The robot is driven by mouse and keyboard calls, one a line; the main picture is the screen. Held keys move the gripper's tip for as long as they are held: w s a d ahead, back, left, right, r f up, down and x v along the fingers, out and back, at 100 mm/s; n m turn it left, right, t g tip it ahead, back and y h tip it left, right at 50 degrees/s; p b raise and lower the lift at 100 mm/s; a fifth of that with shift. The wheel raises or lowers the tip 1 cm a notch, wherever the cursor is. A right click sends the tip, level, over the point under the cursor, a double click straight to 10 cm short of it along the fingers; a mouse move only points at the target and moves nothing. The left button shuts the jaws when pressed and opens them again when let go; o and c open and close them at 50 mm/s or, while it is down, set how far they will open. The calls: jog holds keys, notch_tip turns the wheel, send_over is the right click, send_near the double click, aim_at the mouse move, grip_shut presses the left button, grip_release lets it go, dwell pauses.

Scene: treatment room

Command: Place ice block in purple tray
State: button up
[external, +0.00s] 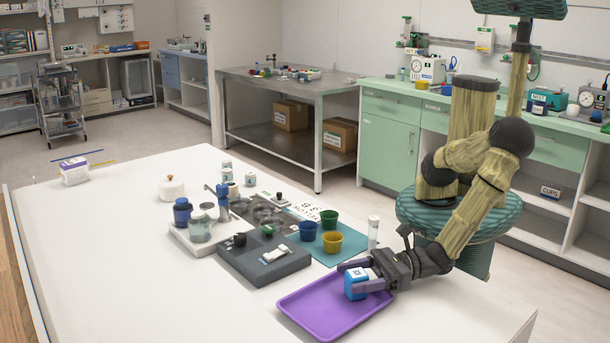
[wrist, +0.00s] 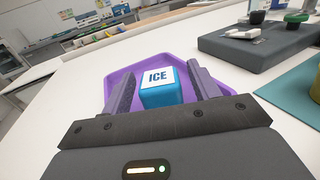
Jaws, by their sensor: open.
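The ice block (external: 356,284) is a blue cube with a white top label; in the wrist view the label on the ice block (wrist: 158,82) reads "ICE". It is over the purple tray (external: 318,313), at the tray's far right part, and appears to sit in it. The purple tray also shows around the block in the wrist view (wrist: 190,60). My gripper (external: 364,276) is open, low over the tray, with one finger on each side of the block. In the wrist view, a gap shows between the block and the right finger of my gripper (wrist: 160,88). The block's underside is hidden.
A dark grey block-like stand (external: 264,262) is left of the tray. Green (external: 329,219), blue (external: 308,230) and yellow (external: 332,242) cups stand on a teal mat (external: 343,255) behind it. The white table's left front is clear.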

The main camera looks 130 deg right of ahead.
jog(key=v, duration=1.2)
jog(key=shift+f, duration=0.1)
